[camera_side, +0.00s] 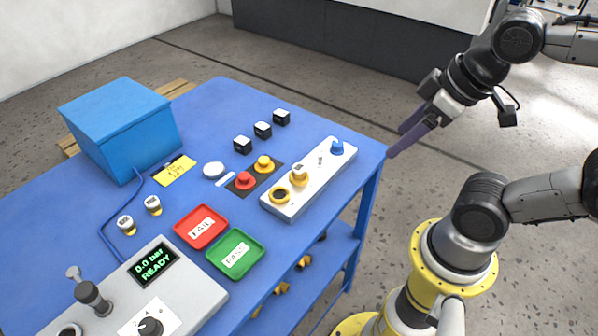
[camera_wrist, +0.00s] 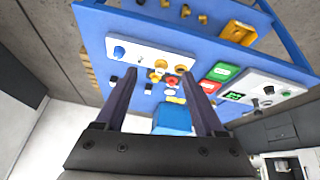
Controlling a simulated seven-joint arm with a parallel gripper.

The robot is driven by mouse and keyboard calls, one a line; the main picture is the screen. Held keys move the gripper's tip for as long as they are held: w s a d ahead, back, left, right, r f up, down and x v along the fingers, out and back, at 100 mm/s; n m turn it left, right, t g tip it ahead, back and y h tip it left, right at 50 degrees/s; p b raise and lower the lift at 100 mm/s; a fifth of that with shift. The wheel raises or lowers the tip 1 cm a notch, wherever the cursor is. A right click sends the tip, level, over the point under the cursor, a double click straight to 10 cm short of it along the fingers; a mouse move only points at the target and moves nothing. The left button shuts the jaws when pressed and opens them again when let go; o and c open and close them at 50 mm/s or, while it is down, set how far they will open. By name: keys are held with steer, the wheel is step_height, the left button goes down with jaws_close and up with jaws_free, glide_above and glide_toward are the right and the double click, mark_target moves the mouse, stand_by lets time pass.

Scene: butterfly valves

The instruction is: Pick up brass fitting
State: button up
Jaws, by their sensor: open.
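A brass fitting with a pale top (camera_side: 300,177) stands on the white fixture block (camera_side: 327,178), beside a brass ring with a dark opening (camera_side: 280,196). The fitting also shows in the wrist view (camera_wrist: 160,64). Two similar brass pieces with pale tops (camera_side: 126,224) (camera_side: 153,205) stand on the table at left; I cannot tell which piece the task means. My gripper (camera_side: 408,138) is open and empty, in the air beyond the table's right edge, apart from everything. Its two fingers (camera_wrist: 160,78) reach into the wrist view.
The blue table (camera_side: 60,205) holds a blue box (camera_side: 125,120), a red tray (camera_side: 201,227), a green tray (camera_side: 235,254) and a grey control panel (camera_side: 190,300). Red and yellow buttons (camera_side: 245,181) and three black blocks (camera_side: 262,130) stand near the fixture. More brass pieces lie on the lower shelf.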

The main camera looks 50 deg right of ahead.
step_height(320, 180, up, 3)
steer(key=w+n, duration=0.2)
steer(key=n, duration=0.2)
steer(key=n+g, duration=0.5)
steer(key=n, duration=0.7)
glide_above(300, 166)
step_height(300, 166, down, 4)
steer(key=f, duration=0.1)
steer(key=shift+g, duration=0.3)
steer(key=f, duration=0.9)
steer(key=shift+a+f, duration=0.15)
steer(key=shift+a, duration=0.1)
steer(key=shift+d+f, duration=0.2)
steer(key=shift+f, duration=2.7)
jaws_close()
